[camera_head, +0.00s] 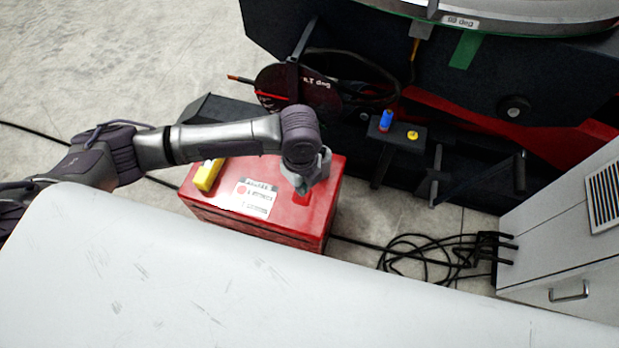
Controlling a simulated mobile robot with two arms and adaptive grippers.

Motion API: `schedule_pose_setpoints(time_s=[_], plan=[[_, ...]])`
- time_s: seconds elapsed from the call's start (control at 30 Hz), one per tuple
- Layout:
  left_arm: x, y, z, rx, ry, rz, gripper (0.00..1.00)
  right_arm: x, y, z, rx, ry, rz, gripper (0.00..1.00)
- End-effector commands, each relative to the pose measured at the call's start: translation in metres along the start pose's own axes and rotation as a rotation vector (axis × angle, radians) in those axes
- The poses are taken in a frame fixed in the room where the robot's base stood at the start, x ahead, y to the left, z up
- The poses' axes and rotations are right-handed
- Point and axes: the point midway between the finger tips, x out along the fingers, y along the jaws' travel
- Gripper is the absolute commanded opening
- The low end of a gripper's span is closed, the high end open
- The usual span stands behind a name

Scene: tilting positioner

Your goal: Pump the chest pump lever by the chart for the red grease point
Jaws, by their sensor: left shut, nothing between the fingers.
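The red chest (313,222) stands on the floor beyond the white surface at the front. A white chart (253,198) with a red dot and small print lies on its top; the lines are too small to read. My left gripper (303,188) points down over the right part of the chest top, shut and empty. A small bright red part (302,198) shows just below its fingertips; I cannot tell whether they touch it or whether it is the pump lever. My wrist hides part of the chest top. My right gripper is out of view.
A yellow block (208,174) sits at the chest's left end. The dark positioner (480,80) fills the back right, with a small bracket holding blue (386,119) and yellow (412,135) parts. Coiled black cable (425,258) lies by the grey cabinet (560,230).

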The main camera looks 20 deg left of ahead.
Motion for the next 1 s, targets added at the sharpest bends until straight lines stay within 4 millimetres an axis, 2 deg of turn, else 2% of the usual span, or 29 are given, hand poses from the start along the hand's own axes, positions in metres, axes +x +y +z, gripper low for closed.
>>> schedule_pose_setpoints(time_s=[0.17, 0.63, 1.0], plan=[[0.003, 0.0, 0.0, 0.0, 0.0, 0.001, 0.0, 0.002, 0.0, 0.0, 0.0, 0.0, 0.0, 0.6], [0.032, 0.0, 0.0, 0.0, 0.0, 0.001, 0.0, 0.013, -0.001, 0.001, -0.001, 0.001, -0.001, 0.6], [0.055, 0.0, 0.001, -0.001, -0.002, 0.001, 0.0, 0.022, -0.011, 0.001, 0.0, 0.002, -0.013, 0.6]])
